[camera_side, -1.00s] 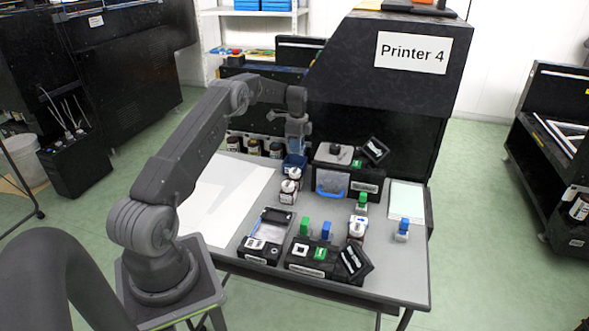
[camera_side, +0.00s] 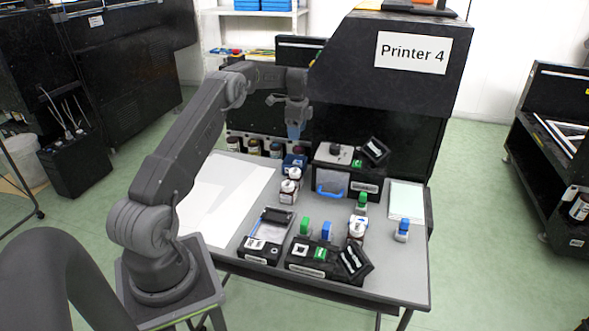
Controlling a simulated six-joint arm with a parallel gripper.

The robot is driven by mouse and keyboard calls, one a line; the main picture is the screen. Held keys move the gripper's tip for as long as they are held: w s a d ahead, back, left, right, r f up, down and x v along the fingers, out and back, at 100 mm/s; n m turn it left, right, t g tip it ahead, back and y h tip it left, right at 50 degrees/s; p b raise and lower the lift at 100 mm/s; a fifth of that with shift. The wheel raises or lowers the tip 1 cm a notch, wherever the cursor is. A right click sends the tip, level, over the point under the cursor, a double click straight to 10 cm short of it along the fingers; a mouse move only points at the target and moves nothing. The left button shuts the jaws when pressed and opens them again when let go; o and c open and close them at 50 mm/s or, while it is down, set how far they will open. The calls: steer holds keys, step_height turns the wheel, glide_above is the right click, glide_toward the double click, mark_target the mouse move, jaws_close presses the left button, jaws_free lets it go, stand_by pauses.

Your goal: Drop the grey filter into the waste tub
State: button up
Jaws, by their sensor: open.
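My gripper (camera_side: 294,131) hangs at the back of the table, its jaws pointing down, with blue at the finger ends. It is open. I cannot make out the grey filter for sure.
White-capped bottles (camera_side: 289,188) stand just in front of the tub. A black unit (camera_side: 362,187) with a blue-rimmed clear box is to the right. White sheets (camera_side: 222,200) lie flat at left.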

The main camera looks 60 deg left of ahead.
step_height(320, 180, up, 8)
steer(key=shift+r, duration=0.2)
steer(key=s+d+r+n+t, duration=0.1)
steer(key=s+d+r, duration=0.1)
steer(key=d+r, duration=0.5)
steer(key=s+d+r+n+t+y, duration=0.1)
steer(key=s+d+r+n, duration=0.2)
steer(key=d, duration=0.7)
steer(key=s+d+r+t, duration=0.1)
steer(key=s+d+r, duration=0.1)
steer(key=d+r, duration=0.55)
steer(key=s+d+f+n+t, duration=0.1)
steer(key=s+d+f, duration=0.3)
steer(key=s+d, duration=0.4)
steer(key=s+d+f+n+t+h, duration=0.1)
steer(key=s+d+f+n, duration=0.3)
steer(key=s+d, duration=0.5)
steer(key=s, duration=0.4)
steer(key=shift+s+t, duration=0.2)
steer(key=shift+t, duration=0.1)
